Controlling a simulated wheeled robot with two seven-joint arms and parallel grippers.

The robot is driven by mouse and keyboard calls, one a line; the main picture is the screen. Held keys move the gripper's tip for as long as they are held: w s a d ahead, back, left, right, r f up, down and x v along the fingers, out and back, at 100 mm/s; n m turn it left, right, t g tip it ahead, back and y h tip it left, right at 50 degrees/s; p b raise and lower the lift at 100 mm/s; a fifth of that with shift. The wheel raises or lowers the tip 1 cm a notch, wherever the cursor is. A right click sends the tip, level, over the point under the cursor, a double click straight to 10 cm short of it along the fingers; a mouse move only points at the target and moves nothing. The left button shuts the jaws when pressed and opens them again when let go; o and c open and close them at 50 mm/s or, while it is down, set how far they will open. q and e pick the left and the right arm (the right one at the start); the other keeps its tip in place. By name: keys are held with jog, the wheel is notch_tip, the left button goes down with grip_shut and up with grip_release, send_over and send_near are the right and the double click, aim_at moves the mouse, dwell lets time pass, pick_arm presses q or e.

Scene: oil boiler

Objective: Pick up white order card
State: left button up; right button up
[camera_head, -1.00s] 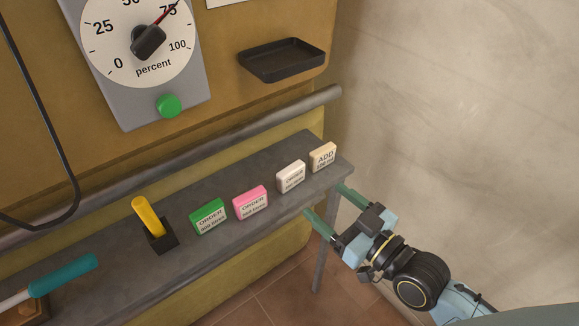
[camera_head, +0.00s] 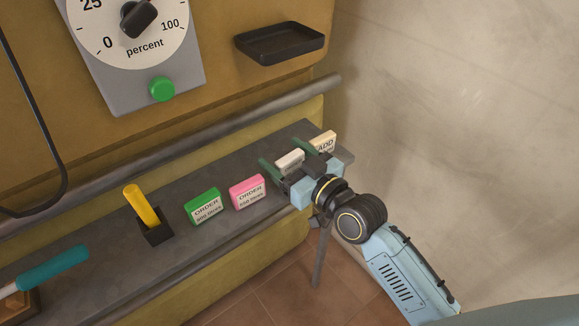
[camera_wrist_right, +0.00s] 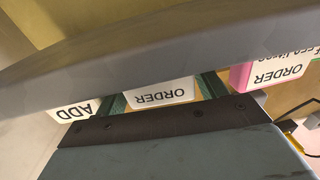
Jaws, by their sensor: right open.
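The white order card (camera_head: 289,161) stands on the grey shelf (camera_head: 110,238), between the pink order card and the cream ADD card. My right gripper (camera_head: 284,156) is open, with its green fingers on either side of the white card. In the right wrist view the white card (camera_wrist_right: 163,94) shows its ORDER label upside down between the two fingers. I cannot tell whether the fingers touch it. The gripper body hides the lower part of the card in the head view. My left gripper is not in view.
The pink card (camera_head: 247,191) and green card (camera_head: 203,206) stand to the left, the ADD card (camera_head: 324,141) close on the right. A yellow-handled tool in a black holder (camera_head: 154,236) is farther left. A pipe rail (camera_head: 240,128) runs behind the shelf; a black tray (camera_head: 280,44) hangs above.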

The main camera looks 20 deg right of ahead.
jog(key=shift+w+a, duration=0.15)
jog(key=shift+w, duration=0.2)
jog(key=shift+c, duration=0.3)
jog(key=c, duration=0.7)
jog(key=shift+o, duration=0.2)
jog(key=shift+r, duration=0.15)
